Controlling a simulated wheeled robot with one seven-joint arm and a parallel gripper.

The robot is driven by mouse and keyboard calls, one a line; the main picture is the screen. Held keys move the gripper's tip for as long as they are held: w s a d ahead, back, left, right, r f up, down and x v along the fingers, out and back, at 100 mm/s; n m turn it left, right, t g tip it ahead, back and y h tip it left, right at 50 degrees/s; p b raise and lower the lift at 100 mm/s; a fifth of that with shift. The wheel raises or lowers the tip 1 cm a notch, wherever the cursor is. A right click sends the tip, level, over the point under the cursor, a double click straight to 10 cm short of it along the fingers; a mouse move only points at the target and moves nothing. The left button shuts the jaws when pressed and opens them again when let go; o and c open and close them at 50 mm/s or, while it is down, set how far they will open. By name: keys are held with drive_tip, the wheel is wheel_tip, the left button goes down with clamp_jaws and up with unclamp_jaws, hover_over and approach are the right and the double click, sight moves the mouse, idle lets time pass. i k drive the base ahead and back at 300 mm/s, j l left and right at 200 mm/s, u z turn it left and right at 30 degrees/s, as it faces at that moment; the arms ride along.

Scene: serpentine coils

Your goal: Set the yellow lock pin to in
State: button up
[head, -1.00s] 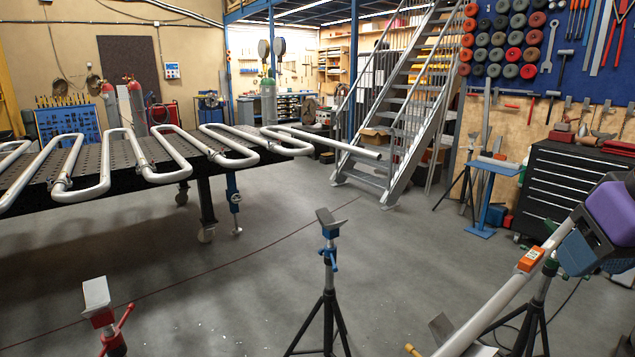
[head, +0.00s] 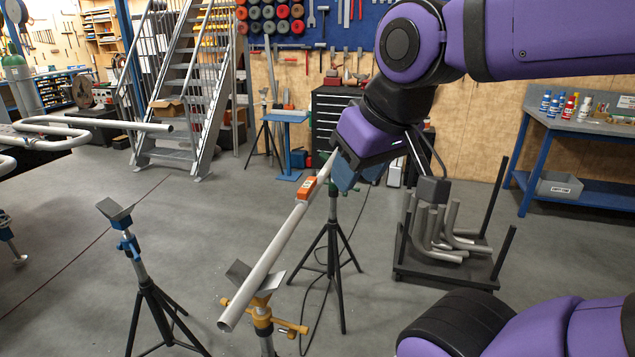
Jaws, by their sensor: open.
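A yellow-collared stand (head: 262,318) is at the bottom centre of the head view. Yellow parts stick out to its left (head: 225,302) and right (head: 291,328); I cannot tell whether the pin is in or out. A long grey pipe (head: 268,257) rests across the stand's V-shaped head (head: 240,272), its near end overhanging. An orange level (head: 307,188) sits on the pipe. My gripper (head: 347,172) is open at the pipe's far end, well away from the yellow stand. The arm's wrist partly hides its fingers, and I cannot tell whether they touch the pipe.
A green-topped tripod (head: 333,226) stands under the pipe's far part. A blue-collared tripod (head: 127,243) stands to the left. A rack of bent pipes (head: 440,268) is at right, before a blue workbench (head: 580,130). A dark cable lies on the floor. The floor at lower left is mostly clear.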

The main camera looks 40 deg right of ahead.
sight(292, 335)
drive_tip(key=l, duration=0.45)
drive_tip(key=i+l+z, duration=0.15)
drive_tip(key=l, duration=0.25)
drive_tip(key=i+l+z, duration=0.1)
drive_tip(key=i, duration=0.25)
drive_tip(key=k+l, duration=0.15)
drive_tip(key=k+j+u, duration=0.2)
drive_tip(key=k+u, duration=0.2)
drive_tip(key=k, duration=0.15)
drive_tip(key=j+u, duration=0.1)
drive_tip(key=j, duration=0.25)
drive_tip(key=k, duration=0.05)
